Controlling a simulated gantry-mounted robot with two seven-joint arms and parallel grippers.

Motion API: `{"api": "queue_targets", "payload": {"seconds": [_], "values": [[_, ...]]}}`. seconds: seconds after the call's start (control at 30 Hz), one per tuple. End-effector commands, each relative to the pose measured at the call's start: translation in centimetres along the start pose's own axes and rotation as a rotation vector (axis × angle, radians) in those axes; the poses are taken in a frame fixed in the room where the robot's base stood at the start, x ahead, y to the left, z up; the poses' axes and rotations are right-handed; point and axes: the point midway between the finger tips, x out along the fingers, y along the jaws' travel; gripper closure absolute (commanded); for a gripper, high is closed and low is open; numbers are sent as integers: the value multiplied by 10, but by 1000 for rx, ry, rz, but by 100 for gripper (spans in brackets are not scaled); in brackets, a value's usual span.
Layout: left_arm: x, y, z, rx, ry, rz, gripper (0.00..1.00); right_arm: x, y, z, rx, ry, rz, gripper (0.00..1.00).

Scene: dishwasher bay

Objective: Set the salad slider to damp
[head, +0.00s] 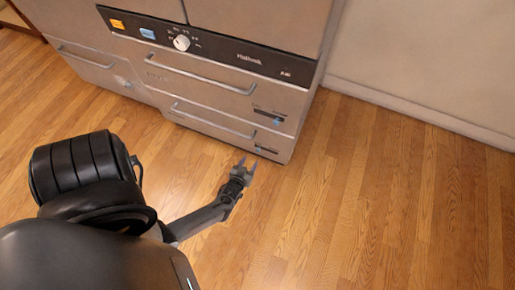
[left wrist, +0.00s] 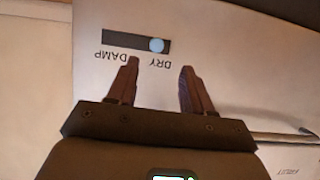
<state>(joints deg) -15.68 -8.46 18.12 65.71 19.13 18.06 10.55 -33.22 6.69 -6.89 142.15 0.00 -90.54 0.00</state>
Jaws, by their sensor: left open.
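In the left wrist view a dark slider slot (left wrist: 120,40) with a pale blue round knob (left wrist: 157,45) is set in a light drawer front. The picture is upside down: DRY is printed by the knob's end, DAMP by the other. The knob sits near the DRY end. My left gripper (left wrist: 158,66) is open and empty, its fingers spread on either side below the knob, apart from it. In the head view my left gripper (head: 247,163) is low, near the bottom drawer's slider (head: 258,150). An upper slider (head: 278,119) also shows. My right gripper is out of view.
A dark control panel (head: 228,51) with a white dial (head: 182,42) tops the drawers. A bar handle (head: 213,122) crosses the bottom drawer; another handle (left wrist: 285,137) shows in the left wrist view. The wood floor (head: 370,215) to the right is clear.

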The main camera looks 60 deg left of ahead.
Motion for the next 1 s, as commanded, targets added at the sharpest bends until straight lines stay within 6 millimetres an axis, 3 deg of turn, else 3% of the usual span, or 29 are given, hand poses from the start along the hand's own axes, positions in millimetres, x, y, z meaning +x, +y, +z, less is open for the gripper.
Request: {"api": "queue_targets", "payload": {"seconds": [0.1, 0.4, 0.9, 1.0], "values": [[24, 1, 4, -1, 4, 2, 49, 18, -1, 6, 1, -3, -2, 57], [64, 1, 2, -1, 3, 3, 49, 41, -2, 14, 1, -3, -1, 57], [76, 1, -1, -1, 1, 2, 49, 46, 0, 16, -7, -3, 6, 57], [76, 1, 0, -1, 1, 2, 62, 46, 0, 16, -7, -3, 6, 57]]}}
